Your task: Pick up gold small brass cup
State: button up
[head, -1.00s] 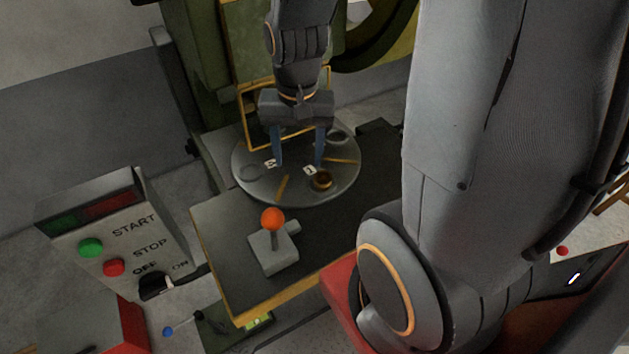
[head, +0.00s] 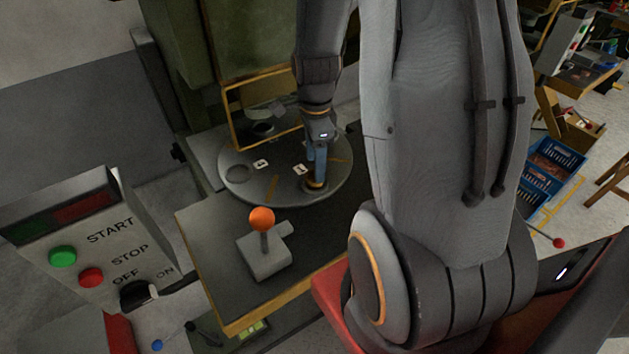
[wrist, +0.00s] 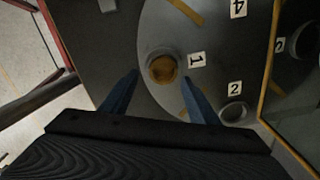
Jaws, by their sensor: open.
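The small gold brass cup (wrist: 163,69) sits on the round grey turntable (wrist: 150,25), beside the label "1". In the head view the cup (head: 314,187) is at the front right of the turntable (head: 238,186), partly hidden by my fingers. My gripper (head: 318,174) points down at the cup. In the wrist view my gripper (wrist: 160,80) is open, with one blue finger on each side of the cup and a gap to it. I cannot tell whether the fingertips are down at the cup's height.
An orange-knobbed joystick (head: 262,235) stands in front of the turntable. A control box with START and STOP buttons (head: 85,250) is at the left. A ring-shaped spot (wrist: 235,111) lies by label "2".

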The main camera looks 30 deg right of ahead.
aim_at(311, 184)
jog(key=shift+w+f+p, duration=0.2)
jog(key=shift+f+p, duration=0.05)
jog(key=shift+f, duration=1)
jog(key=shift+w+f+p, duration=0.15)
jog(key=shift+f+p, duration=0.1)
jog(key=shift+f, duration=0.95)
jog(key=c, duration=1.2)
